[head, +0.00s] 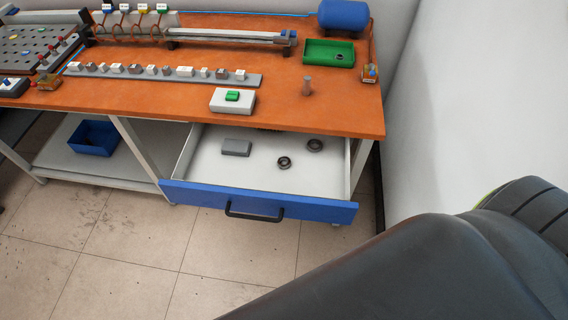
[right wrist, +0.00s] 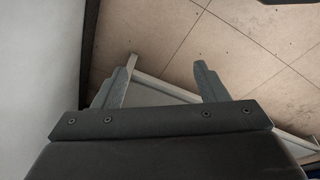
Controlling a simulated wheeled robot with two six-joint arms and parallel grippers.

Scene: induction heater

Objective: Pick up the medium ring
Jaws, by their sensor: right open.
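Two dark rings lie in the open drawer: one ring (head: 284,162) nearer its front and another ring (head: 315,145) farther back on the right. A third small dark ring (head: 340,57) appears to lie in the green tray (head: 316,61) on the bench. I cannot tell by size which is the medium ring. My right gripper (right wrist: 165,62) is open and empty in the right wrist view, with floor and a pale frame edge beyond it. It is outside the head view, where only my dark arm shows at the lower right. My left gripper is not in view.
The blue-fronted drawer (head: 258,203) is pulled out and also holds a grey block (head: 236,147). A white wall (head: 480,100) rises at right.

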